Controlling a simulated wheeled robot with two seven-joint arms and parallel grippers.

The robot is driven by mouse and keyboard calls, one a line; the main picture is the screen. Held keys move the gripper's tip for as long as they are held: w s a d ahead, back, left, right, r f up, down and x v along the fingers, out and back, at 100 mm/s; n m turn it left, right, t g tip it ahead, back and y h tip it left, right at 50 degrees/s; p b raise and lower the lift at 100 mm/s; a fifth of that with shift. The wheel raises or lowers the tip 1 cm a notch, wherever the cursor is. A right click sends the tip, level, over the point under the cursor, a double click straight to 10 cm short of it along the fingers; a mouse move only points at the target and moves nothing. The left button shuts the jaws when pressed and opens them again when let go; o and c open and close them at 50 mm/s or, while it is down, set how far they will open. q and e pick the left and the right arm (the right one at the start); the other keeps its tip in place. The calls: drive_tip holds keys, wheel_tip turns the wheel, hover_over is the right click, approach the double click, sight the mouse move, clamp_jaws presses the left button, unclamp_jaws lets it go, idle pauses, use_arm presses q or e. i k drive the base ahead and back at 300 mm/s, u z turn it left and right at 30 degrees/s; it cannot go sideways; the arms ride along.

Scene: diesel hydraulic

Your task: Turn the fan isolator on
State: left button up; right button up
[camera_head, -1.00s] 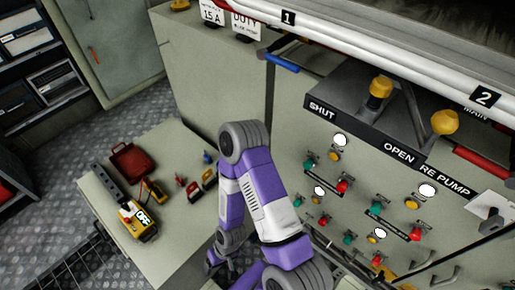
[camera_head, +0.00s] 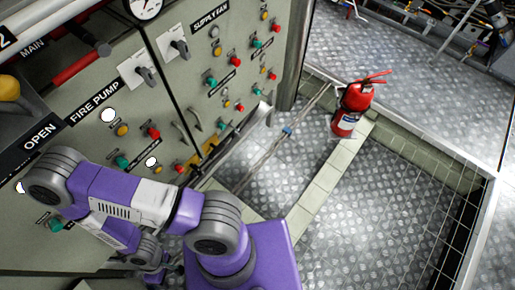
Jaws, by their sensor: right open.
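The supply fan panel, labelled SUPPLY FAN (camera_head: 210,17), is at the top centre of the head view. An isolator switch (camera_head: 178,45) with a grey handle on a white plate sits just left of that label; its on and off marks are too small to read. My right arm crosses the lower left, bent in front of the panels. My right gripper (camera_head: 153,262) is low at the bottom edge, partly hidden by my arm, well below the switch and apart from it. It is open and I see nothing in it. My left gripper is not in view.
A similar switch (camera_head: 143,74) sits on the fire pump panel (camera_head: 90,98) to the left. Several coloured buttons and lamps lie below both switches. A red fire extinguisher (camera_head: 351,107) stands right of the panels. The metal floor (camera_head: 370,190) around it is mostly clear.

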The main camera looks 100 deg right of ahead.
sight(217, 149)
drive_tip(key=z, duration=2.9)
